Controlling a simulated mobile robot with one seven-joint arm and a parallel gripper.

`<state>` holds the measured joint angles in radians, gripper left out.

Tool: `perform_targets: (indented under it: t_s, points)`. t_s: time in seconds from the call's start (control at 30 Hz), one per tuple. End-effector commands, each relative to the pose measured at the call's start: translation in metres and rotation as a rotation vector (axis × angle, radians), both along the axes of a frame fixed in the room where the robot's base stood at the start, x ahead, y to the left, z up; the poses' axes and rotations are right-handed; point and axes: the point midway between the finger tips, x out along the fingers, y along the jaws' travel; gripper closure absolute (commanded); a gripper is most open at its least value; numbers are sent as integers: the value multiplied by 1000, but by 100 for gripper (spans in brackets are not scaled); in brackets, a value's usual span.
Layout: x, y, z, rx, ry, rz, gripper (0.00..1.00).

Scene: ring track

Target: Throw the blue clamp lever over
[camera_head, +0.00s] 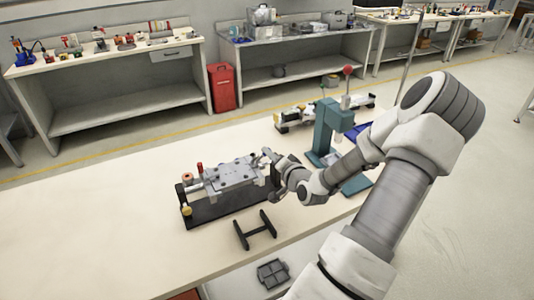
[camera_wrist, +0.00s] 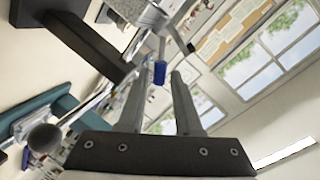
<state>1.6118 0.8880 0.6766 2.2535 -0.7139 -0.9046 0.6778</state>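The blue clamp lever (camera_wrist: 160,72) shows in the wrist view as a small blue grip on a thin metal rod. In that view my gripper (camera_wrist: 162,76) is open, with one finger on each side of the blue grip near the fingertips. I cannot tell whether either finger touches it. In the head view my gripper (camera_head: 271,163) is at the right end of a clamping fixture (camera_head: 232,176), a grey metal plate on a black base. The blue lever cannot be made out in the head view, where my gripper and arm crowd that end.
A teal press (camera_head: 325,130) with a red-ball handle stands to the right, close to my arm. A black H-shaped part (camera_head: 255,230) lies in front of the fixture. The table's left part is clear.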

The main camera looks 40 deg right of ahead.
Motion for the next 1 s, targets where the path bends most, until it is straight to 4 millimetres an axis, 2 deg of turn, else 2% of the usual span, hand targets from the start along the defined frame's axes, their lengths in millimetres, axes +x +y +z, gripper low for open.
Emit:
perform_targets:
  t_s: [0.1, 0.2, 0.57, 0.7, 0.77, 1.0]
  points:
    - [16, -5, -4, 1, -2, 2, 67]
    - [23, -8, -5, 1, -1, 0, 67]
    - [27, -9, -6, 0, 1, -1, 67]
    - [27, -9, -6, 0, 0, 0, 92]
    - [27, -9, -6, 0, 0, 0, 100]
    - [27, -9, -6, -2, 1, 0, 100]
